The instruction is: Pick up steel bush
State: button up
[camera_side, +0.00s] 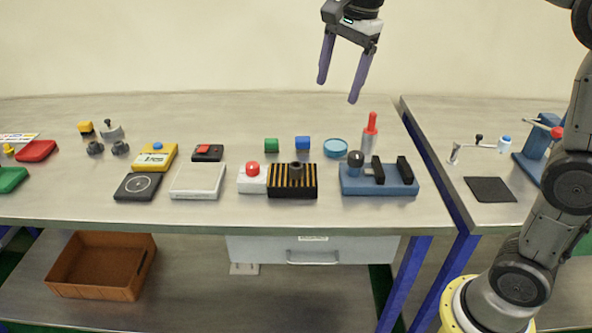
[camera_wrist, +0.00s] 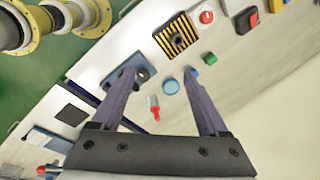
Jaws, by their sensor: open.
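A dark grey round bush (camera_side: 296,170) sits on a black-and-yellow striped block (camera_side: 306,187) near the middle of the bench. In the wrist view the bush (camera_wrist: 178,40) shows as a dark ring on that block. Two similar dark grey round parts (camera_side: 95,148) (camera_side: 120,147) stand at the left, beside a grey knobbed part (camera_side: 111,131). I cannot tell from the frames which of these is the steel bush. My gripper (camera_side: 338,91) is open and empty, high above the back of the bench, its purple fingers spread; they also show in the wrist view (camera_wrist: 158,74).
A blue clamp fixture (camera_side: 350,187) stands right of the striped block; a white red-button box (camera_side: 252,183) stands left. The bench's back strip is clear.

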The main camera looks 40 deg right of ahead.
jog(key=g, duration=0.2)
send_over(296, 164)
jog(key=s+a, duration=0.2)
notch_tip(296, 164, down, 8)
jog(key=shift+m, duration=0.3)
jog(key=f, duration=0.7)
jog(key=w+f, duration=0.1)
jog(key=f, duration=0.2)
jog(key=shift+d+f, duration=0.2)
jog(key=shift+w+d+f, duration=0.1)
jog(key=shift+d+f, duration=0.15)
jog(key=shift+f, duration=1.25)
jog(key=shift+d+f, duration=0.2)
jog(key=shift+f, duration=1.25)
jog(key=shift+r, duration=0.1)
grip_shut()
